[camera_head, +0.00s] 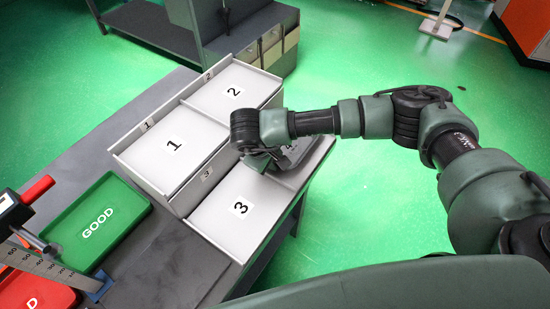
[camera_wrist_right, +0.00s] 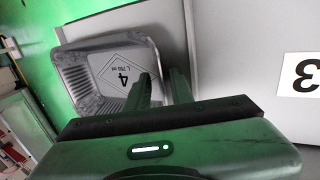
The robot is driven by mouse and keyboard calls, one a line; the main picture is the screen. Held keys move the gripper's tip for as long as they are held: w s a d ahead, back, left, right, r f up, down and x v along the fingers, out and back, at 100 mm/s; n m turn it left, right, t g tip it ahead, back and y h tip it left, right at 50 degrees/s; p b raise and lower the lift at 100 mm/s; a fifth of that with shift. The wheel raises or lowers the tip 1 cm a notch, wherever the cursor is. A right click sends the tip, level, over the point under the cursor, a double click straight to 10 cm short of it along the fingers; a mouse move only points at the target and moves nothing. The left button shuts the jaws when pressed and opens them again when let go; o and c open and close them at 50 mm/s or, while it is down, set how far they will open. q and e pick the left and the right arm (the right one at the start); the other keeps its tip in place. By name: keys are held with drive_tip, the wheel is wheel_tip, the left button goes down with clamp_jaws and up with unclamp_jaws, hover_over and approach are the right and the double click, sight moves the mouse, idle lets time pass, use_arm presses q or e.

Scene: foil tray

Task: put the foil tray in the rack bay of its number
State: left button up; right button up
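The silver foil tray (camera_wrist_right: 95,75) has a white diamond label with the number 4. It lies in the bay on the far side of bay 3's divider; in the head view only part of it (camera_head: 289,153) shows beneath my right arm. My right gripper (camera_wrist_right: 161,72) is at the tray's edge nearest bay 3. Its two fingers stand apart, one over the tray and one just outside its rim, with a gap between them. The rack (camera_head: 184,201) has bays marked 1, 2 and 3; bay 4's own label is hidden. My left gripper is not in view.
Bay 1 (camera_head: 150,165), bay 2 (camera_head: 255,85) and bay 3 (camera_head: 215,218) look empty. A green GOOD tray (camera_head: 75,250), a red tray (camera_head: 30,292) and a measuring tool with a scale (camera_head: 45,265) are at the left. A grey bench (camera_head: 150,30) stands behind.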

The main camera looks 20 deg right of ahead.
drive_tip(key=shift+s+a+r, duration=0.1)
drive_tip(key=shift+a+r, duration=0.1)
drive_tip(key=shift+r, duration=0.1)
drive_tip(key=b+v, duration=0.3)
drive_tip(key=v, duration=0.8)
drive_tip(key=shift+r+b, duration=0.3)
drive_tip(key=shift+b, duration=0.1)
